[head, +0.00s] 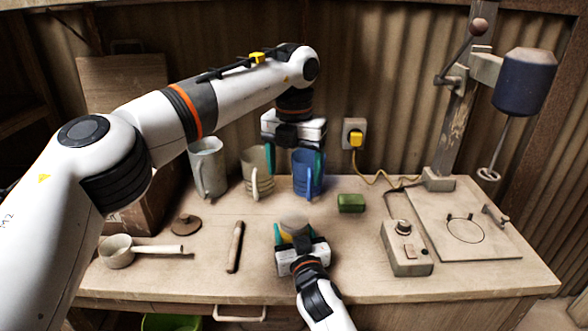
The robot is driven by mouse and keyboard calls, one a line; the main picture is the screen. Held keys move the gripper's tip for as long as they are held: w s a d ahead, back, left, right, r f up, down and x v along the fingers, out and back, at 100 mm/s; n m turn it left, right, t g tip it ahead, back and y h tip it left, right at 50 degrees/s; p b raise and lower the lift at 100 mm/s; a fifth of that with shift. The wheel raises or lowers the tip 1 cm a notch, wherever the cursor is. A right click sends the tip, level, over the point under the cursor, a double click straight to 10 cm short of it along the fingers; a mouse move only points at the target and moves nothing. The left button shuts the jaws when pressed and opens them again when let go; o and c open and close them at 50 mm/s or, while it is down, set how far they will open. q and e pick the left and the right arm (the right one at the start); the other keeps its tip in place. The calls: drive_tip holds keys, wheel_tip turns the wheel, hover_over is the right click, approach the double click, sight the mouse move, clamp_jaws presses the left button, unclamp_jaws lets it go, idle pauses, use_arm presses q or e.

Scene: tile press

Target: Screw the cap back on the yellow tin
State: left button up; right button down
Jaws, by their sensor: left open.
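A grey jug (207,168), cream mug (257,172) and blue mug (308,178) stand behind. A green block (351,203), control box (406,250) and press (462,229) are right. A brown lid (186,224), ladle (118,252) and wooden stick (235,246) lie left.

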drive_tip(key=shift+c, duration=1.9)
unclamp_jaws()
drive_tip(key=v, duration=1.2)
